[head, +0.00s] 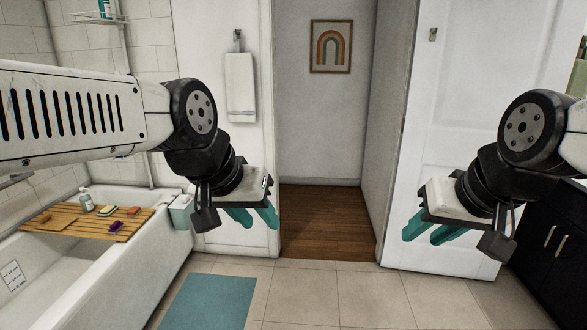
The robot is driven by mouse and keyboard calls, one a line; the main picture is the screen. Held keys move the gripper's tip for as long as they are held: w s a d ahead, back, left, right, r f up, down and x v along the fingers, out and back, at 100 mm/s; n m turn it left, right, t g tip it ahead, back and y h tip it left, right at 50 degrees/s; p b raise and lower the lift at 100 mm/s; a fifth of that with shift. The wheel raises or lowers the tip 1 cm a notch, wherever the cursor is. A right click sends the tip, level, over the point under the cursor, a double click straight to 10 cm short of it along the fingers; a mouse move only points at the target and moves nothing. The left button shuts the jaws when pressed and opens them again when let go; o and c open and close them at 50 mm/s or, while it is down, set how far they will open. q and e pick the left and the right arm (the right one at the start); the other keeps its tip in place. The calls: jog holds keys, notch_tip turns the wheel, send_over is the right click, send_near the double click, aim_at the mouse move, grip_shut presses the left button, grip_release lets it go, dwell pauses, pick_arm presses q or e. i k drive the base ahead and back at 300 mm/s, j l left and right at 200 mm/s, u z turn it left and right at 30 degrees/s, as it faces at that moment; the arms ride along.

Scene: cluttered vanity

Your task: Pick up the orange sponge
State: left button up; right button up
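A small orange block (133,210), which looks like the orange sponge, lies on the wooden slatted bath tray (78,234) across the tub at the left. It is small and far off in the head view, so its details are hard to tell. My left gripper (256,219) hangs in the air to the right of the tray, in front of the white door. Its teal fingers are apart and nothing shows between them. My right gripper (428,232) hangs far to the right, its teal fingers also apart and empty.
The tray also holds a bottle (87,200), a green-topped block (106,210), a purple item (116,227) and a brownish block (42,218). The white bathtub (125,262) edges the left. A teal mat (208,302) lies on open tile floor. A dark cabinet (553,250) stands right.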

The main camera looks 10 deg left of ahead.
aim_at(134, 211)
jog(key=i+j+u, duration=0.2)
jog(key=i+u, duration=0.55)
jog(key=i, duration=0.25)
jog(key=i+l+u, duration=0.15)
jog(key=i+u, duration=0.25)
jog(key=i+l+u, duration=0.4)
jog(key=i, duration=0.15)
jog(key=i+u, duration=0.4)
jog(key=i+l+u, duration=0.55)
jog(key=i+u, duration=0.2)
jog(key=i+l+u, duration=0.4)
